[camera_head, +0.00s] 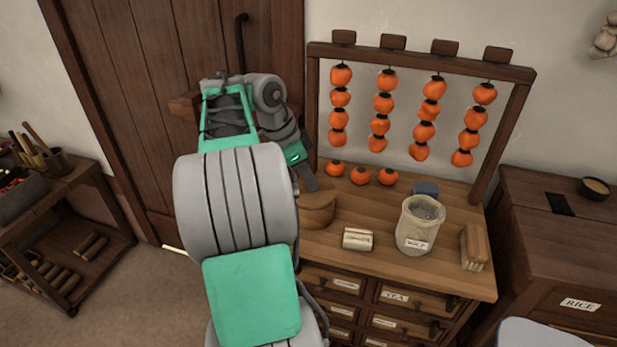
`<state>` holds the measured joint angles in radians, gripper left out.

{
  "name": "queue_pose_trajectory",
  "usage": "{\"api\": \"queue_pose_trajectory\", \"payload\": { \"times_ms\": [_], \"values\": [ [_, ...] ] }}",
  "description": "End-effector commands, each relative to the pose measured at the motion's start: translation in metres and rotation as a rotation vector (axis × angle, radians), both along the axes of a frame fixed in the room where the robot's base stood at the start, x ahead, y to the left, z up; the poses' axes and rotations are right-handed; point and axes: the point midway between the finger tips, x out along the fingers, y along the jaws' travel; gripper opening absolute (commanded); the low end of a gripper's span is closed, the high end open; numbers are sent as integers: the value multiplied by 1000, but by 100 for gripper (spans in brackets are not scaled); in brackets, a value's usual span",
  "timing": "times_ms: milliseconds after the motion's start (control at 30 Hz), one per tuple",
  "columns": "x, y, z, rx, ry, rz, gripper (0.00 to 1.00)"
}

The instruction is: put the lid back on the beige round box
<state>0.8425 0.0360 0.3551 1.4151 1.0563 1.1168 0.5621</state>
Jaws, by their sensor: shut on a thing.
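The round box (317,217), tan-brown in this light, stands at the left end of the wooden cabinet top, partly hidden behind my arm. My gripper (310,183) points down right at the top of the box. It is shut on what looks like the lid (318,199), a flat round disc at the top of the box. The fingertips and the lid's far edge are hard to make out. I cannot tell whether the lid is fully seated on the rim or just above it.
Persimmons hang in strings from a wooden rack (420,57); three loose persimmons (361,175) lie behind the box.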

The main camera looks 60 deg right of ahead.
Motion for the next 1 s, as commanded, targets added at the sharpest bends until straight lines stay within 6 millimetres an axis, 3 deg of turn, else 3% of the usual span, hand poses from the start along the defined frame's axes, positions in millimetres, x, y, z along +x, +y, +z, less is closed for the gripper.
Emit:
{"api": "queue_pose_trajectory", "payload": {
  "times_ms": [300,333,600,800,1000],
  "values": [
    [0,0,0,0,0,0,0],
    [0,0,0,0,0,0,21],
    [0,0,0,0,0,0,43],
    [0,0,0,0,0,0,44],
    [0,0,0,0,0,0,61]
  ]
}}
